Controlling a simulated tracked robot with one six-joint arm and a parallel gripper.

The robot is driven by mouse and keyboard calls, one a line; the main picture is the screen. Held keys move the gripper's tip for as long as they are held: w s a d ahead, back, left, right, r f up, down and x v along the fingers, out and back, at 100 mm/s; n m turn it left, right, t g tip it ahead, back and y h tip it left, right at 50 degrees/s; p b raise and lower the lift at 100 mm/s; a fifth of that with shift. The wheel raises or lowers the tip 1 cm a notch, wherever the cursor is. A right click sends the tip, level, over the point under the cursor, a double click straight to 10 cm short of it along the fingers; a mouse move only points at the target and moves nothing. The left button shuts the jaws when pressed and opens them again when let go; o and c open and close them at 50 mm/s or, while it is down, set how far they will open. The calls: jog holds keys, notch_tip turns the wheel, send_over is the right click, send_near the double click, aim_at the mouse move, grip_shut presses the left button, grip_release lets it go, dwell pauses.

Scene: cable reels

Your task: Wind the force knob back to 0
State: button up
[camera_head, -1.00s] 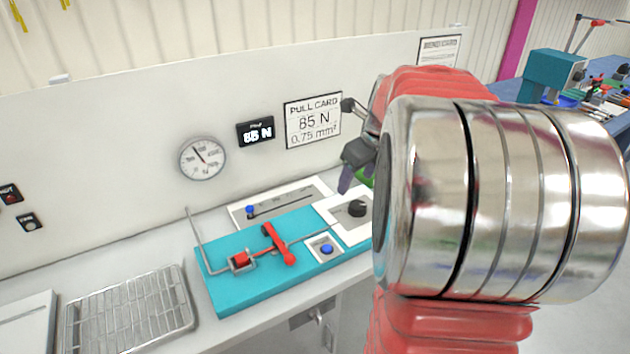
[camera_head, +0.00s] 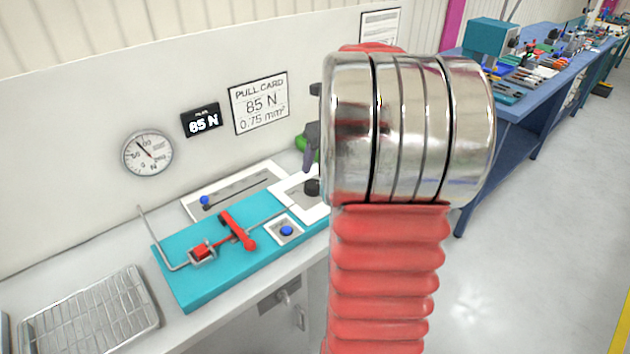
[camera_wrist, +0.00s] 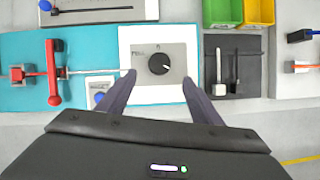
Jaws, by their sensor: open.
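The force knob is a round black knob (camera_wrist: 159,64) with a pale pointer mark, on a grey plate in a white panel (camera_wrist: 140,95). The mark points to the lower right in the wrist view. In the head view the knob (camera_head: 312,187) is partly hidden by my arm. My gripper (camera_wrist: 160,77) is open, its two dark fingers on either side below the knob in the wrist view, apart from it.
A teal pull rig (camera_head: 190,285) with a red lever (camera_head: 238,231) and a blue button (camera_head: 287,230) stands left of the knob. Green (camera_wrist: 222,12) and yellow bins (camera_wrist: 259,12) and a dark tool tray (camera_wrist: 233,85) lie to the right in the wrist view.

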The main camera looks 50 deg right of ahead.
aim_at(313, 184)
jog(key=x, duration=1.1)
jog(key=shift+c, duration=0.6)
jog(key=c, duration=0.9)
